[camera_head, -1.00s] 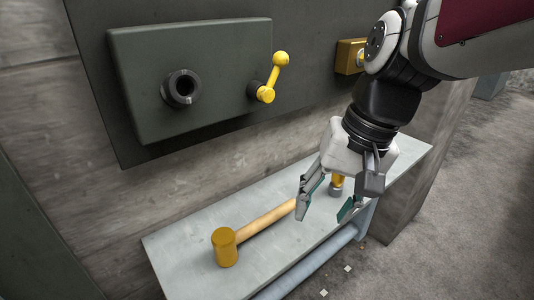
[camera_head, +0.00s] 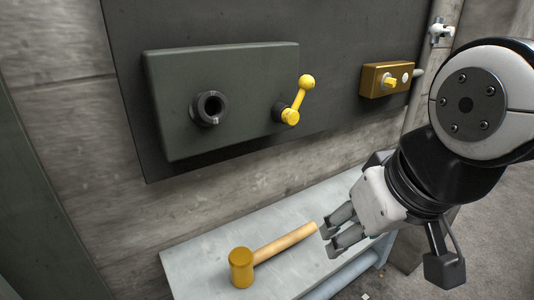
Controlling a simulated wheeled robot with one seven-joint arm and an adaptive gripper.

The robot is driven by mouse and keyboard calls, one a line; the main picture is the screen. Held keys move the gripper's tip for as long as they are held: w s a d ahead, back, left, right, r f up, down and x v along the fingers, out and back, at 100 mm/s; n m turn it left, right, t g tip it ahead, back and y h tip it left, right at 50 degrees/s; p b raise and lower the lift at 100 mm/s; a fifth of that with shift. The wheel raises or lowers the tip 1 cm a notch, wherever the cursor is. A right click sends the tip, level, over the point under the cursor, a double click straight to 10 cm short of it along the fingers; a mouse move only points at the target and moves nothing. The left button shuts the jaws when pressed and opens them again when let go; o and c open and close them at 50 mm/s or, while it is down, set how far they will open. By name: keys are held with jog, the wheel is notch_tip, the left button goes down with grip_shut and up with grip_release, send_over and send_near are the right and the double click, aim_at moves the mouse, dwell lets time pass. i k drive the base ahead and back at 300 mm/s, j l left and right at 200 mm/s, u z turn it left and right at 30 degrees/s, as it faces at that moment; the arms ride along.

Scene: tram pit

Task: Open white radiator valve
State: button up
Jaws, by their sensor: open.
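A white valve (camera_head: 440,33) sits on a vertical pipe at the top right of the head view, beside the dark wall panel. It is small in the picture, so I cannot tell whether it is open or closed. My gripper (camera_head: 329,241) is low in the view, above the grey shelf and near the end of a mallet handle. Its fingers point left and it is open, with nothing seen between them. It is well below and to the left of the valve, apart from it.
A yellow mallet (camera_head: 242,266) lies on the grey shelf (camera_head: 205,262). Above are a green-grey box (camera_head: 240,95) with a yellow crank (camera_head: 302,95) and a brown box (camera_head: 372,82) with a yellow knob. My arm fills the right side. Some floor shows at the far right.

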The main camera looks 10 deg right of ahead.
aim_at(436, 29)
jog(key=z, duration=1.05)
jog(key=i+l, duration=0.05)
